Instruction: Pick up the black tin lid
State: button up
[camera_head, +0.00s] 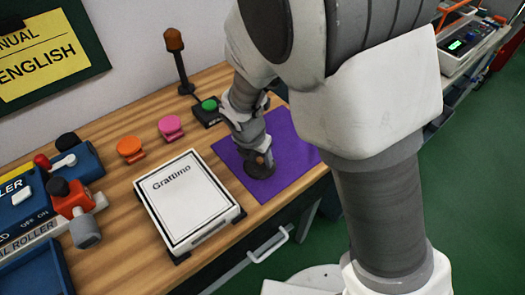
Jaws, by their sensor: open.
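A dark round object, which looks like the black tin lid (258,171), lies on the purple mat (287,165) on the wooden workbench. My gripper (262,155) comes down from above and is right over the lid, with its fingers at or very near the lid's top. The gripper is open. The wrist and fingers hide part of the lid, and I cannot tell whether the fingers touch it.
A white box marked "Grattimo" (187,203) stands left of the mat. Behind are a pink knob (171,127), an orange knob (130,149) and a green button (209,105). Blue and red roller equipment (72,199) fills the left. The mat's right part is clear.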

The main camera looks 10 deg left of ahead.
grip_shut()
dwell(0.5)
